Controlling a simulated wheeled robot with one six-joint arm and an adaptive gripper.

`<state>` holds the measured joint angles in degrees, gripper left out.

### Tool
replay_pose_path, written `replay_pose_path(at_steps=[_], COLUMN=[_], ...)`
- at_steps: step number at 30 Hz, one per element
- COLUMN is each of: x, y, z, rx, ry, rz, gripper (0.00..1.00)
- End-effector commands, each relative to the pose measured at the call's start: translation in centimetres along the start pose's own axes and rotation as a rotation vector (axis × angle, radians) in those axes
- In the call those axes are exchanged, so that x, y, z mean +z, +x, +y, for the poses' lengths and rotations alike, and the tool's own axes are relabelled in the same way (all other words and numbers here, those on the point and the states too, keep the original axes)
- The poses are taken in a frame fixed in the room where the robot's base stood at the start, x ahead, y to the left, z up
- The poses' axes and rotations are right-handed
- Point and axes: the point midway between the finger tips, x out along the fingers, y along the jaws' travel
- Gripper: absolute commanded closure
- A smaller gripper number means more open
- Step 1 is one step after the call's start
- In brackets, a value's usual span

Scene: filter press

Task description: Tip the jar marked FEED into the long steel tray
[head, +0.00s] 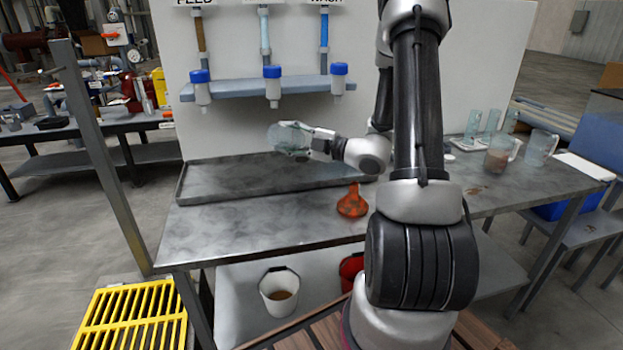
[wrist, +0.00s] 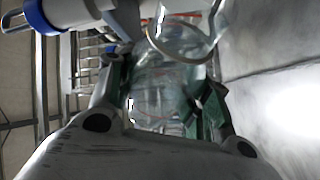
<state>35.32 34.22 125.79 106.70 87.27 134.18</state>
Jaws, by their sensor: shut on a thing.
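My gripper (head: 312,143) is shut on a clear glass jar (head: 290,137). The jar is tipped over near horizontal above the long steel tray (head: 225,185), clear of its floor. In the wrist view the jar (wrist: 165,85) lies between the fingers (wrist: 160,100), its round rim toward the top. The glass looks clear, and I see no liquid stream. No FEED mark can be read on it. The steel tray lies along the back of the bench, and its right end is hidden by my arm.
FEED is lettered above the left tube (head: 200,35) on the back panel. Blue-capped bottles (head: 273,90) hang from a shelf above the tray. An orange funnel-shaped thing (head: 352,203) stands on the front bench. Glass jugs (head: 541,148), one with brown contents (head: 497,160), stand right.

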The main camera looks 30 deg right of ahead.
Motion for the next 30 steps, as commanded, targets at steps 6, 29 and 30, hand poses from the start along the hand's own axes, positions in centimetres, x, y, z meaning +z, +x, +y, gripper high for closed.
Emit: replay_pose_path(at_steps=[6,29,30], x=[0.5,3.2,3.2], y=[0.2,0.1,0.1], z=[-2.7,-7.7,-7.6], rx=[-0.097,-0.478,-0.498], ry=[-0.224,-1.127,-1.174], rz=[-0.029,-0.154,-0.160], gripper=[0.80,0.80,0.80])
